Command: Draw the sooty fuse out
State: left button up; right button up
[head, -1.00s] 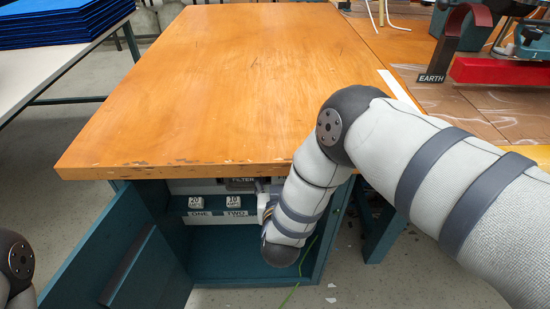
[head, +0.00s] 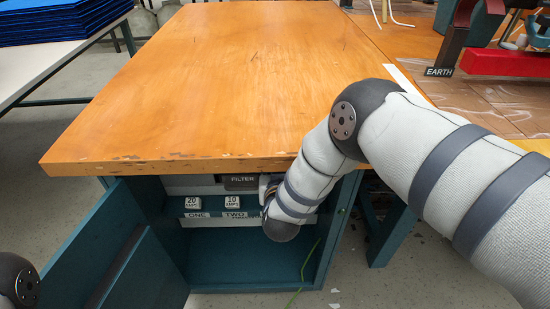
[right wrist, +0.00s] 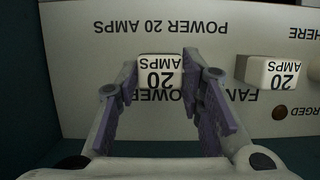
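In the right wrist view a white fuse marked 20 AMPS (right wrist: 160,71) is plugged into a pale panel (right wrist: 215,15) lettered POWER 20 AMPS; the picture is upside down. My right gripper (right wrist: 160,78) is open, with its purple-padded fingers on either side of this fuse and a narrow gap showing. A second 20 AMPS fuse (right wrist: 271,70) sits to the right, by the word FAN. I see no clear soot on either face. In the head view my right gripper is mostly hidden by my forearm inside the cabinet. My left gripper is out of view.
In the head view the teal cabinet (head: 250,270) under the wooden bench (head: 210,80) has its door (head: 85,245) open at left. Fuses marked 20 (head: 193,203) and 10 (head: 232,203) stand above labels ONE and TWO. The bench edge overhangs the opening.

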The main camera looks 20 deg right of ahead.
pick_arm(q)
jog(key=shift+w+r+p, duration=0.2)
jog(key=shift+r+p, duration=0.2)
jog(key=shift+p, duration=0.05)
pick_arm(e)
jog(key=shift+s+a, duration=0.2)
jog(key=shift+s, duration=0.45)
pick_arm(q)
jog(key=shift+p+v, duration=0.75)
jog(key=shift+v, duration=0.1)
pick_arm(e)
jog(key=s, duration=0.1)
jog(key=s+a, duration=0.1)
jog(key=s, duration=0.1)
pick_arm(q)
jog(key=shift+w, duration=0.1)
pick_arm(e)
jog(key=shift+r, duration=0.1)
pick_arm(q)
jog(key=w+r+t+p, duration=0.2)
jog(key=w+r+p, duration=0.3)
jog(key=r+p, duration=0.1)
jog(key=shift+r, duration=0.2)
pick_arm(e)
jog(key=s+f+v, duration=0.1)
jog(key=f+v, duration=0.2)
jog(key=v, duration=1.4)
jog(key=shift+s+a, duration=0.15)
jog(key=shift+s, duration=0.25)
